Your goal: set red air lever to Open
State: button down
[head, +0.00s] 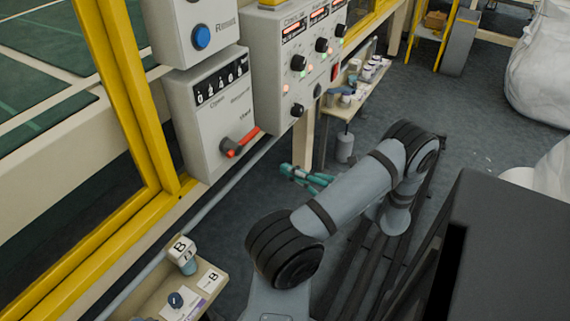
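The red air lever (245,140) is on the front of a light grey wall box (205,145) at the upper left. Its dark pivot is at its left end, and the red handle points right and slightly up, toward the box's right edge. Labels above it seem to read Open at the left, with others to the right too small to read surely. My gripper (291,174), with teal fingers, shows low behind my forearm, right of and below the lever and apart from it. My arm hides part of it, and its finger gap is unclear.
A larger control panel (268,75) with black knobs and lit displays is right of the lever box. A yellow frame (150,130) stands left. A shelf with jars (345,110) is behind. A small ledge (208,275) with B-marked items is below. Grey floor lies between box and arm.

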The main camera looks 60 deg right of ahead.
aim_at(244, 142)
jog(key=w+r, duration=0.4)
jog(key=w, duration=0.5)
jog(key=shift+r, duration=0.15)
jog(key=shift+s+d+r, duration=0.1)
jog(key=shift+s, duration=0.05)
